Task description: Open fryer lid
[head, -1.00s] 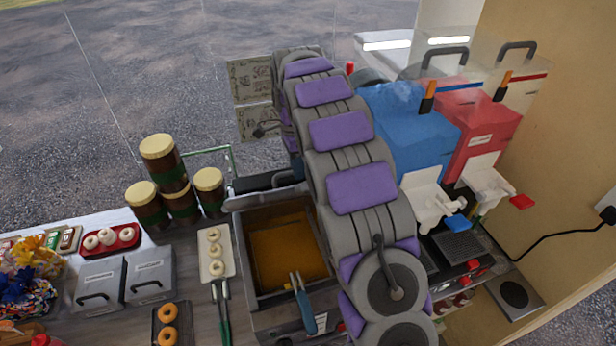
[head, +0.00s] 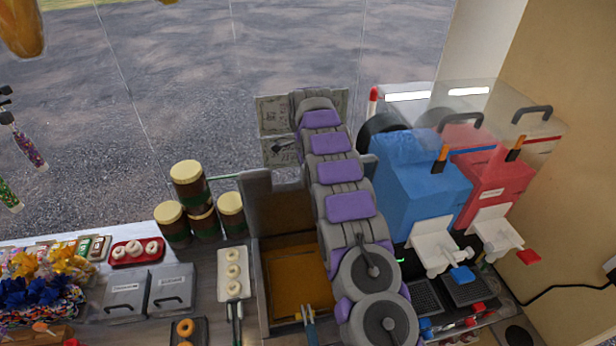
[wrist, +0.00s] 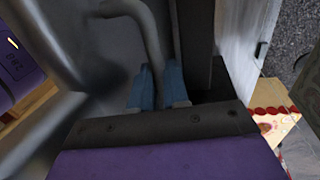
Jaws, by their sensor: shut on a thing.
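The fryer (head: 263,290) stands on the counter with its basin of brown oil (head: 290,275) uncovered on the left side. Its lid (head: 275,208) stands steeply raised at the back edge of the basin. In the wrist view, the blue fingertips of my gripper (wrist: 160,88) are shut on a bent grey bar, the lid handle (wrist: 150,35), with grey metal surface behind it. In the head view my arm covers the right part of the fryer and lid, and my fingertips are hidden.
Blue-handled tongs (head: 308,322) rest at the fryer's front. Brown jars (head: 188,188) and a tray of pale rings (head: 233,273) stand left. A blue machine (head: 415,185) and a red machine (head: 487,180) stand close on the right.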

